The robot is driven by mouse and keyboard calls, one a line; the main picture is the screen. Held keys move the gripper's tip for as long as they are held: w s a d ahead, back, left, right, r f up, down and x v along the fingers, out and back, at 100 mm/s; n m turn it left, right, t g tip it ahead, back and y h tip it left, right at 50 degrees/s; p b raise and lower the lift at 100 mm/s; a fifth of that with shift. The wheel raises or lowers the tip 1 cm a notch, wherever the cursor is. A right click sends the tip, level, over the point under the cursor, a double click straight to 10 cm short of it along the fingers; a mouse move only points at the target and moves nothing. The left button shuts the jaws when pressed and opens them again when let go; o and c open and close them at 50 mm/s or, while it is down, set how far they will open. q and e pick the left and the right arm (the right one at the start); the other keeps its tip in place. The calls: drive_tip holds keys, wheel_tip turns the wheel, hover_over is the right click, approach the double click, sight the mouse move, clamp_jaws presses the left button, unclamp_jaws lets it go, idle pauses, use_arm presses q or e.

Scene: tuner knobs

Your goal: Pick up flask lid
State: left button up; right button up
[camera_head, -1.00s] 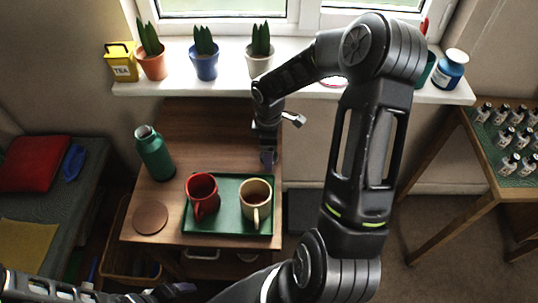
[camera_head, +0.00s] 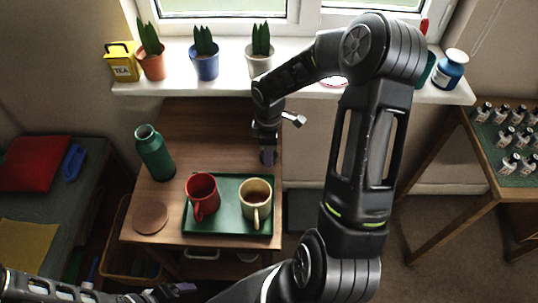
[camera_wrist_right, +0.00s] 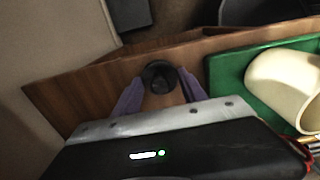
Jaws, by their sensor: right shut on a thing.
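The flask lid (camera_wrist_right: 160,77) is a small, dark, round piece in the right wrist view, between the purple fingers of my right gripper (camera_wrist_right: 160,88). The gripper is shut on it. In the head view my right gripper (camera_head: 268,158) points down at the table's right edge, just behind the green tray; the lid is hidden there. The green flask (camera_head: 154,154) stands upright at the table's left, with a grey top. My left gripper (camera_head: 184,288) is at the bottom edge, away from the table; its jaws are unclear.
The green tray (camera_head: 232,228) holds a red mug (camera_head: 202,194) and a cream mug (camera_head: 256,197), close in front of my right gripper. A round brown coaster (camera_head: 151,217) lies front left. The table's back left (camera_head: 200,125) is clear. Potted plants line the windowsill (camera_head: 225,82).

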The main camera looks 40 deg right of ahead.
drive_tip(key=c, duration=0.7)
drive_tip(key=shift+o, duration=0.2)
wheel_tip(320, 180, up, 10)
idle(0.7)
